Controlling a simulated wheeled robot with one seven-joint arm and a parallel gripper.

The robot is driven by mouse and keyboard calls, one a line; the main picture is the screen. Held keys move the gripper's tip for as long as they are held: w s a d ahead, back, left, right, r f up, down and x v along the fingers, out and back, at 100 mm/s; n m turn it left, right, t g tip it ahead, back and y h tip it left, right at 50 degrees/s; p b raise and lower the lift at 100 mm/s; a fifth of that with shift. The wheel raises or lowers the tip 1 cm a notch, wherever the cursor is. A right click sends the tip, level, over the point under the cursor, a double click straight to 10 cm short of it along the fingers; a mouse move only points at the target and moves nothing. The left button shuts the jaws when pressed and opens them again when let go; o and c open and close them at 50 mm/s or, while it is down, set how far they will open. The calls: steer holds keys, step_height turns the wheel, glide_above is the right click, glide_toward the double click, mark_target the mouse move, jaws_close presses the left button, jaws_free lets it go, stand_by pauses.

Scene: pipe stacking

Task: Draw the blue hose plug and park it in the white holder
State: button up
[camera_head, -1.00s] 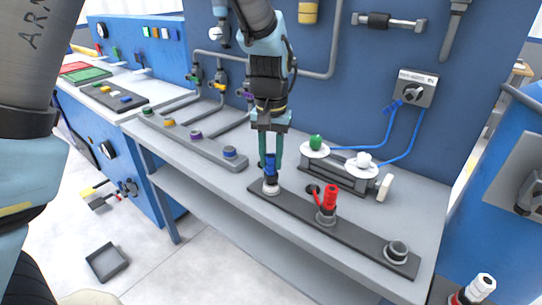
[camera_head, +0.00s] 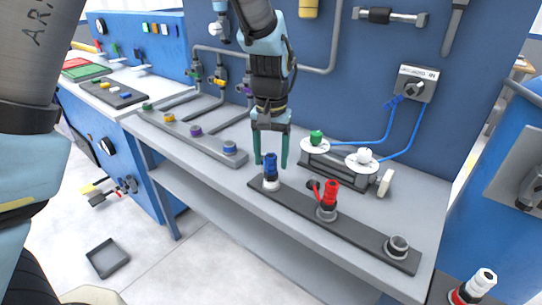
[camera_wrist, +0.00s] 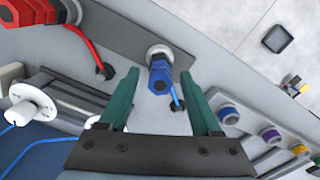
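The blue hose plug (camera_head: 271,164) stands upright in a whitish round holder (camera_head: 271,185) at the left end of a dark strip on the bench. The wrist view also shows the plug (camera_wrist: 160,78) and the pale holder collar (camera_wrist: 158,51) under it. My gripper (camera_head: 270,163) is open, with its two teal fingers apart. In the wrist view, the fingers (camera_wrist: 160,74) lie to either side of the plug with clear gaps, and nothing is held.
A red plug (camera_head: 330,193) stands in the strip's middle collar. The right collar (camera_head: 398,246) is empty. Behind are a fixture with white discs (camera_head: 362,160) and a wall box (camera_head: 415,85) with blue hoses. A grey rail with coloured caps (camera_head: 196,134) lies left.

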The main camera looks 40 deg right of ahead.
step_height(320, 180, up, 11)
steer(key=b, duration=0.1)
stand_by(0.6)
steer(key=w+a+f+n, duration=0.2)
steer(key=w+a, duration=0.4)
steer(key=a, duration=0.4)
steer(key=w+a+f+n, duration=0.25)
steer(key=w+a, duration=0.35)
steer(key=a, duration=0.5)
steer(key=s+a+f+n+t, duration=0.1)
steer(key=s+a+f+n, duration=0.2)
steer(key=a, duration=1.7)
steer(key=shift+f+n+t, duration=0.2)
steer(key=shift+n+t, duration=0.1)
steer(key=shift+n, duration=0.55)
